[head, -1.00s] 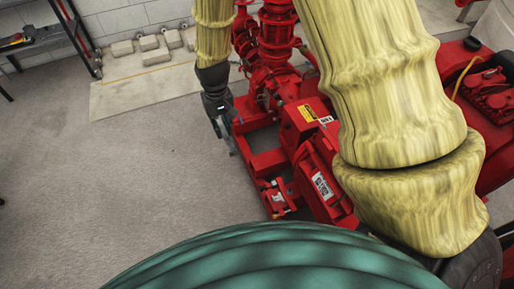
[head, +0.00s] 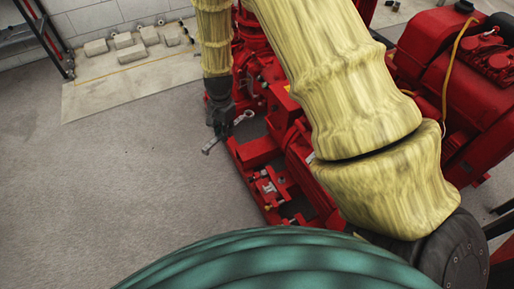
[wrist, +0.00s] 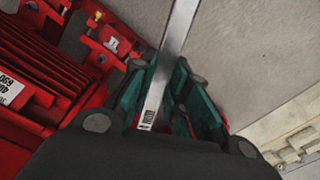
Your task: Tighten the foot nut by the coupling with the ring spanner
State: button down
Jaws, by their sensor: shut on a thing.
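The gripper hangs beside the red pumpset frame (head: 244,178), apart from the foot fittings. Small bolt fittings (head: 267,186) show on the frame, and also in the wrist view (wrist: 112,44). I cannot tell which is the foot nut by the coupling.
The red engine (head: 470,70) with a yellow cable stands at the right. Grey blocks (head: 124,40) lie on a pale slab by the wall. A dark rack (head: 30,35) stands at far left. Open grey floor (head: 120,190) lies left of the frame.

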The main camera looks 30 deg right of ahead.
jog(key=d+f+m+b, duration=0.6)
jog(key=f+m+b, duration=0.2)
jog(key=f, duration=0.4)
jog(key=d+f+m+b, duration=0.7)
jog(key=f+m+b, duration=0.1)
jog(key=f, duration=0.4)
jog(key=shift+d+f+m, duration=0.2)
jog(key=shift+d+m, duration=0.1)
jog(key=shift+m, duration=0.1)
jog(key=shift+w+r+p, duration=0.15)
jog(key=shift+w+p, duration=0.05)
jog(key=shift+p, duration=0.4)
jog(key=shift+f+b, duration=0.55)
jog(key=shift+f, duration=2.1)
jog(key=shift+a+f+b, duration=0.1)
jog(key=shift+f+b, duration=0.25)
jog(key=shift+f, duration=0.95)
